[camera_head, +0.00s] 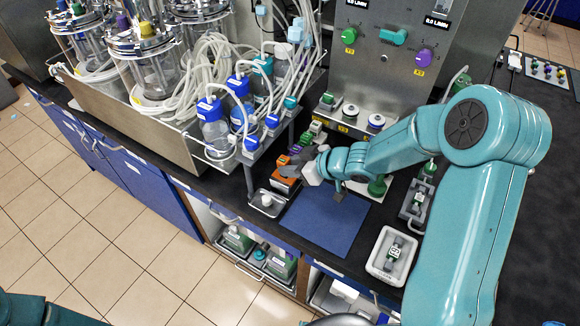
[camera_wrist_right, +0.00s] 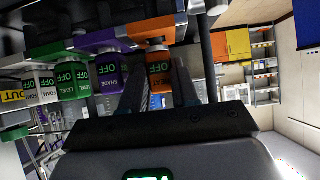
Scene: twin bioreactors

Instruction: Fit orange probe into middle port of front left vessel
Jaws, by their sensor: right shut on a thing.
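The orange probe (camera_wrist_right: 158,66) hangs at the end of a row of coloured pieces in the right wrist view, between my right gripper's fingers (camera_wrist_right: 160,88). In the head view my right gripper (camera_head: 303,172) is shut on it beside the orange block (camera_head: 286,182), partly hiding it. Glass vessels with metal lids stand at the upper left. One nearer vessel (camera_head: 155,72) has a yellow cap and a purple cap on its lid; I cannot make out its middle port. My left gripper is out of view; only a teal arm part shows at the lower left.
Blue-capped bottles (camera_head: 213,128) and white tubing (camera_head: 208,65) stand between the vessels and my gripper. A small metal tray (camera_head: 267,212), a blue mat (camera_head: 325,222) and a white tray (camera_head: 373,262) lie on the dark bench. The mat is clear.

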